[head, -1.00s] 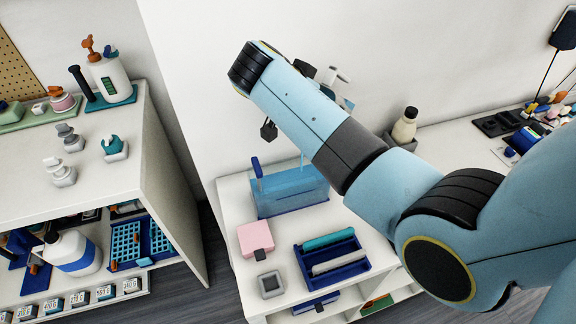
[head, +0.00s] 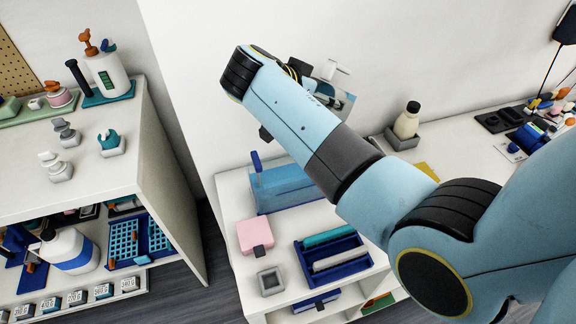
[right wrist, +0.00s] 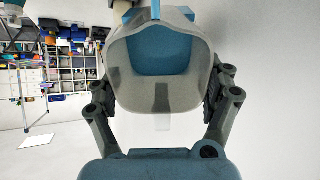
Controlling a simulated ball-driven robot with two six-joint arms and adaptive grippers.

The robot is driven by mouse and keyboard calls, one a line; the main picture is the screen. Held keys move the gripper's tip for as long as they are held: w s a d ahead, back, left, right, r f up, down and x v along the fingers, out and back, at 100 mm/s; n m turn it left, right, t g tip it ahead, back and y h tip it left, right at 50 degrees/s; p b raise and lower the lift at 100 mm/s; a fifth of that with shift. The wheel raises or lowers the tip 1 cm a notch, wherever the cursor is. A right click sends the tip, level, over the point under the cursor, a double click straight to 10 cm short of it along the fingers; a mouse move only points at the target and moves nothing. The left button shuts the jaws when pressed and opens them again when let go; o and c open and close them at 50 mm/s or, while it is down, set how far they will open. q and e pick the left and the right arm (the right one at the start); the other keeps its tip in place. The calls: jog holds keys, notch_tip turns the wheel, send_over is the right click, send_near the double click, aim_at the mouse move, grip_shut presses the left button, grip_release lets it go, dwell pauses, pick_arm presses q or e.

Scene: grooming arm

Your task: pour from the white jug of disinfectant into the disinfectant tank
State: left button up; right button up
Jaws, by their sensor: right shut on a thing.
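The disinfectant tank (head: 275,200) is a clear blue box on the low white stand, with a dark blue handle at its left end. My right forearm crosses above it and hides part of it. My right gripper (right wrist: 157,98) is shut on the white jug (right wrist: 128,88), with one finger on each side, in the right wrist view. A large blue area shows on the jug's near face. In the head view the jug (head: 343,101) only peeks out past my forearm, above the tank. Its mouth and any flow are hidden. My left gripper is out of view.
A pink box (head: 254,234), a grey square dish (head: 270,281) and a dark blue tray (head: 332,258) stand in front of the tank. A cream bottle (head: 406,122) stands to the right. A white shelf unit (head: 100,190) with bottles is at left.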

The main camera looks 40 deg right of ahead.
dwell(0.8)
jog(key=shift+f+b, duration=0.2)
jog(key=shift+b, duration=0.4)
jog(key=shift+a+f+h+b, duration=0.1)
jog(key=shift+a+h+b, duration=0.05)
jog(key=shift+h+b, duration=0.25)
jog(key=shift+b, duration=0.45)
dwell(0.3)
